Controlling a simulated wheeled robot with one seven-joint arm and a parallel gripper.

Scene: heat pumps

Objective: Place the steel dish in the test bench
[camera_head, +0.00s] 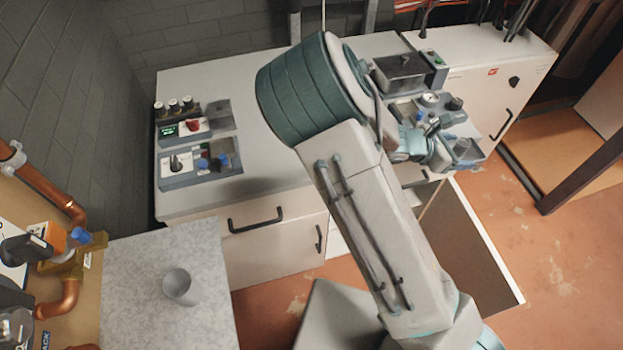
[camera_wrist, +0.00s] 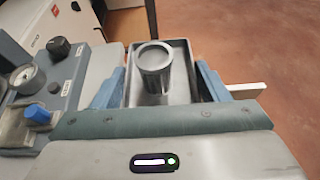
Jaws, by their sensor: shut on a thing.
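The steel dish (camera_wrist: 133,92) is a rectangular grey tray with raised walls, seen in the wrist view between the two blue fingers of my gripper (camera_wrist: 161,78). A steel cup (camera_wrist: 155,65) stands upright inside the dish. My gripper is shut on the dish. The dish shows there only small and partly hidden. No label shows which unit is the test bench.
Grey instrument panels (camera_head: 203,165) with knobs stand at the bench's left. A gauge unit (camera_head: 428,100) stands beside my gripper, with a dark-topped box (camera_head: 403,72) behind. A speckled table (camera_head: 210,245) holds a grey cup (camera_head: 180,287). An open cabinet door (camera_head: 485,240) juts out below my arm.

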